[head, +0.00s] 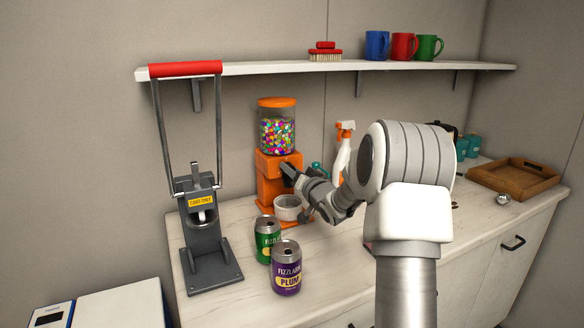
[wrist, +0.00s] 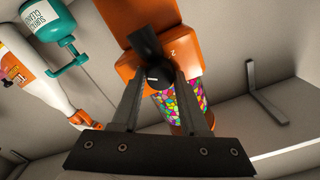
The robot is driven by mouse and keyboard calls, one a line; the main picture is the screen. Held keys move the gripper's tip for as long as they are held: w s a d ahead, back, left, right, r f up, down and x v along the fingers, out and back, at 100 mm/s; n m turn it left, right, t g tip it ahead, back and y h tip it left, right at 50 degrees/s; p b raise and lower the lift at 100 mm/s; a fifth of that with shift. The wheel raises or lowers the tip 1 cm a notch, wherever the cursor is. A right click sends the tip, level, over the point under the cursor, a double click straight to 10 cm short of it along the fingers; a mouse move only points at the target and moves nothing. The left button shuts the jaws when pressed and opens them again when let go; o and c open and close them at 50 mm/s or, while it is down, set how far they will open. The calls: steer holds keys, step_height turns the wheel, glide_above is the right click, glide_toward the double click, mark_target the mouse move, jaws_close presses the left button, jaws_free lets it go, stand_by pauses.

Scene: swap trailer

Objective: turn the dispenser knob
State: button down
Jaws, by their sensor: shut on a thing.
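The orange candy dispenser (head: 269,165) stands on the counter against the back wall, with a clear globe of colourful candy under an orange lid. A white bowl (head: 288,208) sits at its base. My gripper (head: 287,170) reaches the dispenser's front from the right. In the wrist view, the black knob (wrist: 150,50) on the orange front lies between the fingertips of my gripper (wrist: 155,82), which is shut on it. In the head view the knob is mostly hidden by my gripper.
A green can (head: 267,240) and a purple can (head: 286,270) stand in front of the dispenser. A can crusher (head: 207,250) with a red handle is at left. A spray bottle (head: 342,150) stands behind my arm. A wooden tray (head: 515,178) is at right; a shelf (head: 260,68) runs above.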

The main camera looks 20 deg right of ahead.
steer(key=shift+c, duration=2.2)
jaws_free()
steer(key=s+p, duration=0.1)
steer(key=s, duration=1.6)
steer(key=shift+s+d, duration=0.25)
steer(key=shift+r, duration=0.1)
